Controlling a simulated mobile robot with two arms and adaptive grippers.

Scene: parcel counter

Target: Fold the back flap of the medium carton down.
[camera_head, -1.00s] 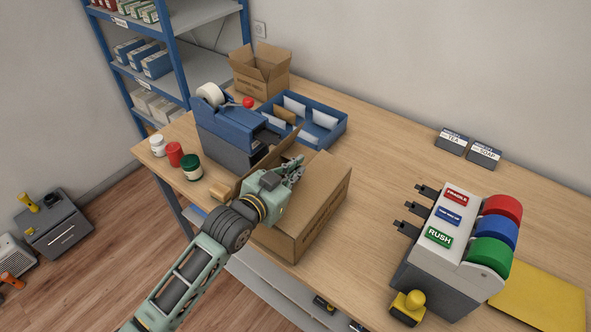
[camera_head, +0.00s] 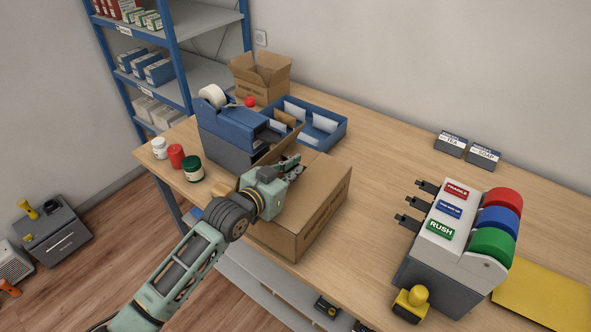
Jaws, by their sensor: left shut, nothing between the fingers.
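The medium carton (camera_head: 318,222) is a brown box on the counter, in the middle of the head view. A panel on its right part of the top lies flat. The back flap (camera_head: 290,142) stands raised and tilted at the far left edge, next to the blue tape dispenser. My left gripper (camera_head: 287,166) is shut and empty, over the carton's top, just in front of the raised flap. I cannot tell whether it touches the flap. My left arm hides the carton's left side and part of its top. My right gripper is not in view.
The blue tape dispenser (camera_head: 228,133) stands close behind the carton. A blue tray (camera_head: 335,137) with white envelopes and a smaller open carton (camera_head: 262,82) are farther back. Several jars (camera_head: 192,170) stand left. A label dispenser (camera_head: 452,240) stands right, with clear counter between.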

